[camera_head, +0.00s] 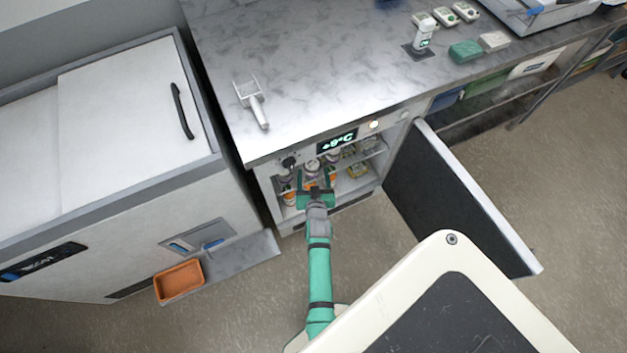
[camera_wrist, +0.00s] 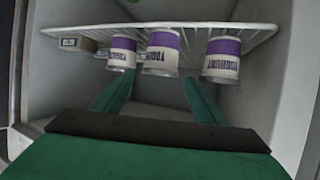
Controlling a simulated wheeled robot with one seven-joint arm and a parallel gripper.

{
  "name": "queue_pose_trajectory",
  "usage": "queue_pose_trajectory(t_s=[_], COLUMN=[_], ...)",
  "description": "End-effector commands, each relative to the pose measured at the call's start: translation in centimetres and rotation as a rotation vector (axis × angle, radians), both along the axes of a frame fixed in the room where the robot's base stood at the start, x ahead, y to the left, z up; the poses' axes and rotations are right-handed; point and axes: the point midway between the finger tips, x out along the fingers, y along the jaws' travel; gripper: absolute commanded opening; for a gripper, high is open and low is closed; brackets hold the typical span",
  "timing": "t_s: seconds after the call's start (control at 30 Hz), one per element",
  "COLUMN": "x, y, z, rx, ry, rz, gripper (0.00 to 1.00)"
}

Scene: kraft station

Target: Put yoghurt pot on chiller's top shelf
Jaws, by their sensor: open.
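The chiller (camera_head: 262,180) stands open under the counter, with pots and packs inside on wire shelving. My gripper (camera_head: 316,186) is at its opening, open, with pots just beyond it. In the wrist view, a wire shelf (camera_wrist: 262,30) crosses the top of the picture, with three white and purple yoghurt pots along it: left (camera_wrist: 121,54), middle (camera_wrist: 161,54) and right (camera_wrist: 221,60). Their lettering looks upside down. My open gripper's fingers (camera_wrist: 157,80) point toward the middle pot, with nothing visibly held between them. I cannot tell whether either finger touches it.
The chiller door (camera_head: 455,200) is swung open to the right, beside my arm. A white chest cabinet (camera_head: 120,130) stands left, with an orange tray (camera_head: 179,282) at its front. A scoop (camera_head: 252,100) lies on the counter (camera_head: 320,70). Small boxes (camera_wrist: 78,44) sit left in the wrist view.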

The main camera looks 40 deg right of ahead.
Motion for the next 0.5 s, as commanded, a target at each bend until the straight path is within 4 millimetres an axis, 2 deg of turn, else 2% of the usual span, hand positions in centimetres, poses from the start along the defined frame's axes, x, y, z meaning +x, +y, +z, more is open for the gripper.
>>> queue_pose_trajectory(t_s=[0.2,0.5], x=[-1.8,-2.2], y=[1.3,1.6], z=[0.9,1.1], rx=[0.000,-0.001], ry=[0.000,0.001], rz=[0.001,0.000], gripper=[0.65,0.65])
